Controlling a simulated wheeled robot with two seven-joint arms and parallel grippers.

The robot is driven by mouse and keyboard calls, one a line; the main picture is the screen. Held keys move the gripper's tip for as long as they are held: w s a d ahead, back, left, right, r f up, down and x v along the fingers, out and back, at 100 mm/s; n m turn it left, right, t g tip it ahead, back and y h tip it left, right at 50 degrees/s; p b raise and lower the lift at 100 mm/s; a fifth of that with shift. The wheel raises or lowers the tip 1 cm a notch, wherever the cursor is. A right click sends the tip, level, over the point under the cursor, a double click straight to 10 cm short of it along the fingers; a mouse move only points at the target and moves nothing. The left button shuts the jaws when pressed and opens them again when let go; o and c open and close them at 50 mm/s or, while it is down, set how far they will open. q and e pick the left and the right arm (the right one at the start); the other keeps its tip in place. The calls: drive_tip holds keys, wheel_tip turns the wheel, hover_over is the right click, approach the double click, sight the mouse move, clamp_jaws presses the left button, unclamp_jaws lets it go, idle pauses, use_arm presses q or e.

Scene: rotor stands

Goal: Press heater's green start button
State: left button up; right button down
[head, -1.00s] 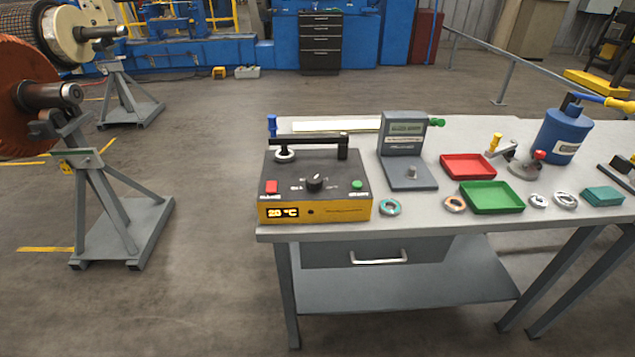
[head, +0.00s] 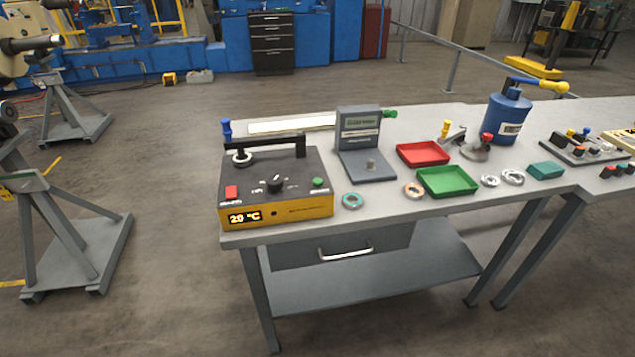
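The heater (head: 276,212) is a yellow and black box on the left end of the grey workbench. Its display (head: 245,217) reads 20 °C. The green start button (head: 318,183) is on the right of its top panel, with a black knob (head: 275,185) in the middle and a red button (head: 231,192) on the left. A black bar (head: 272,145) lies across the heater's back, with a small ring (head: 242,158) at its left end. Neither of my grippers shows in the head view.
On the workbench (head: 440,212) are a grey tester (head: 362,150), a red tray (head: 422,154), a green tray (head: 447,181), several rings and a blue pump (head: 507,115). Rotor stands (head: 75,240) are at left. The floor (head: 180,150) between is clear.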

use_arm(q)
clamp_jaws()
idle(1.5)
